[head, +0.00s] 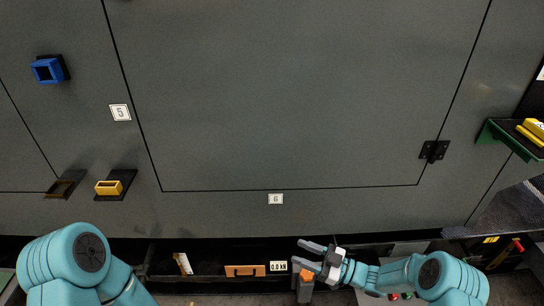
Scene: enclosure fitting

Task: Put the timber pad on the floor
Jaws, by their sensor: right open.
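A flat orange-brown piece (245,271) with a dark notch sits low in the middle, against the dark strip below the cabinet; it looks like the timber pad, but I cannot be sure. My right gripper (300,252) is open, its fingers pointing left, to the right of this piece and apart from it. Nothing shows between the fingers. My left arm shows at the lower left, but its gripper is out of view. The floor (225,300) shows as a thin grey strip at the bottom edge.
A "0.0 kN" display (278,266) and a grey-and-orange device (305,281) are near my right gripper. A pale tag-like piece (182,263) is to the left. Grey cabinet doors (290,95) fill the view above. A green shelf (507,136) juts out at right.

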